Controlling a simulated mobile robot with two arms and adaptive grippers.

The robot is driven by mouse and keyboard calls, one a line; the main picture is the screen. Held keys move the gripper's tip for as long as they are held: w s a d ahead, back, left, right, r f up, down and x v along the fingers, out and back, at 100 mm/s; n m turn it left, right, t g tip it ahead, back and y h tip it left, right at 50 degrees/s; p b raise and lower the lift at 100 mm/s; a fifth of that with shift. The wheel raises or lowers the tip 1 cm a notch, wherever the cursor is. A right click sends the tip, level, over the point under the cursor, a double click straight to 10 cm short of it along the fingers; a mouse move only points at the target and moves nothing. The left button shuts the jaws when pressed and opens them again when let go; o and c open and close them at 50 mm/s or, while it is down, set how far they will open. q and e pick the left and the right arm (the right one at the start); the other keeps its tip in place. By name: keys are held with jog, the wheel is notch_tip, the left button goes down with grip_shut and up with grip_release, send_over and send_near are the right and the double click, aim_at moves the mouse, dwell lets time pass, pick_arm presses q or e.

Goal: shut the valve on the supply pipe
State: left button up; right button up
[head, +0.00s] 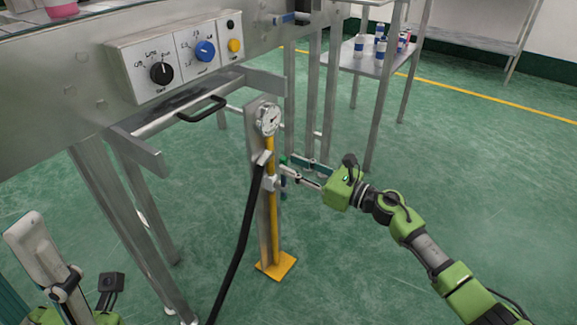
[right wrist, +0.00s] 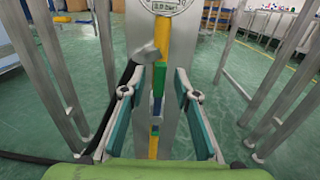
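The yellow supply pipe (head: 271,225) stands against a grey upright on a yellow foot. Its valve (head: 271,183) sits at mid-height. A slim blue and green piece, seemingly the valve's handle (right wrist: 157,85), shows in front of the pipe in the right wrist view; its exact angle is hard to tell. My right gripper (head: 287,165) reaches in from the right at valve height. In the right wrist view its teal-padded fingers (right wrist: 160,76) are apart, one on each side of the handle, with visible gaps. My left gripper (head: 28,235) is partly in view at lower left, away from the pipe.
A round gauge (head: 268,119) tops the pipe, and a black hose (head: 240,235) hangs left of it. A machine with a knob panel (head: 180,60) and metal legs stands to the left. A shelf (head: 365,65) with several small cans is behind. Floor to the right is clear.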

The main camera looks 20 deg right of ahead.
jog(key=shift+x, duration=1.05)
grip_shut()
